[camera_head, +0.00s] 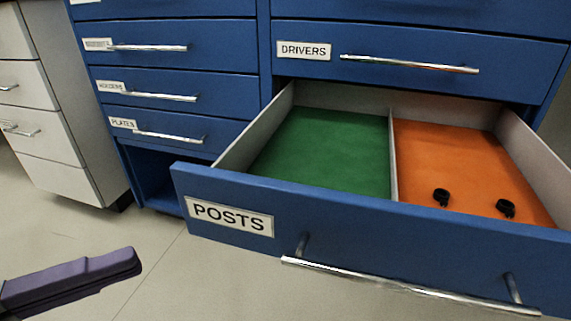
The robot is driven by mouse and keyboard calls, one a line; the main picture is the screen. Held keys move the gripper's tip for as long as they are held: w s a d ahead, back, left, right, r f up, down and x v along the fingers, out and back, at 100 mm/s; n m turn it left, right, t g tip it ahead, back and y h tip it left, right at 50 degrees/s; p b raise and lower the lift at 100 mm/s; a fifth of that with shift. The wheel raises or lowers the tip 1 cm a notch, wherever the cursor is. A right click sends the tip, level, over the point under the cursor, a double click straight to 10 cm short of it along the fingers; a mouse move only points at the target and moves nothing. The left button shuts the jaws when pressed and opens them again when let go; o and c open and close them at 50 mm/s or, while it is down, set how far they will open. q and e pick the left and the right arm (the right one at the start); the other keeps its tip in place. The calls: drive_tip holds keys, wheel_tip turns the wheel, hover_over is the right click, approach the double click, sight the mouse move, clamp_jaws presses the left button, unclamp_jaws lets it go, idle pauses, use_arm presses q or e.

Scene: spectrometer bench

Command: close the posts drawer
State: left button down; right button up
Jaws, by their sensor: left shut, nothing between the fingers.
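The posts drawer (240,192) is pulled well out of the blue cabinet, at the centre right. Its front carries a POSTS label and a long silver bar handle (400,286). Inside, a grey divider parts a green-lined compartment (325,150) on the left from an orange-lined one (455,160) on the right. Two small black parts (441,197) lie in the orange compartment. My left gripper (134,260), purple, is at the lower left, shut and empty. It is apart from the drawer front, to the left of it. My right gripper is not in view.
The drivers drawer (420,77) above is shut. Several shut blue drawers with silver handles stand at the left, above an open dark gap (152,180). A white drawer unit (60,120) stands far left. The grey floor (160,225) in front is clear.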

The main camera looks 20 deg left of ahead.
sight(264, 193)
use_arm(q)
drive_tip(key=x, duration=0.3)
drive_tip(key=w+a+b+x, duration=0.1)
drive_tip(key=x, duration=0.3)
drive_tip(key=b+x, duration=0.1)
drive_tip(key=x, duration=0.3)
drive_tip(key=shift+w+a, duration=0.1)
drive_tip(key=shift+w, duration=0.8)
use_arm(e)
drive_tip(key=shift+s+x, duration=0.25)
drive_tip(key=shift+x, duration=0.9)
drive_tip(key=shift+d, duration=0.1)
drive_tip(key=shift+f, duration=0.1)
